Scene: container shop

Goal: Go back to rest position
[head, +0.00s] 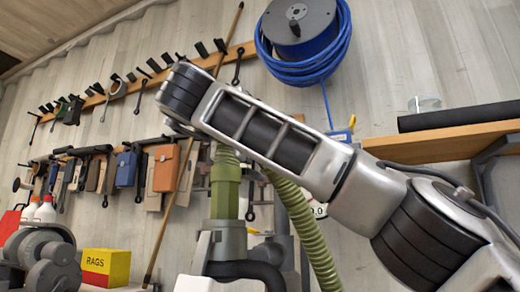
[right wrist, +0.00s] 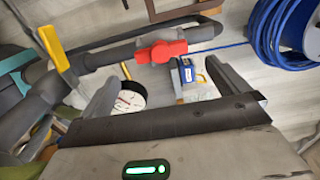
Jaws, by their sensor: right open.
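Behind the fingers are a dark pipe with a red valve handle (right wrist: 161,51) and a blue-and-yellow item (right wrist: 187,74). My left arm and gripper are in neither view.
A blue hose reel (head: 303,70) hangs on the wall, and also shows in the right wrist view (right wrist: 283,35). Tool racks (head: 130,92) line the wall at left. A wooden shelf (head: 440,141) is at right. A yellow-red RAGS box (head: 105,267) and green hose (head: 308,235) stand below.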

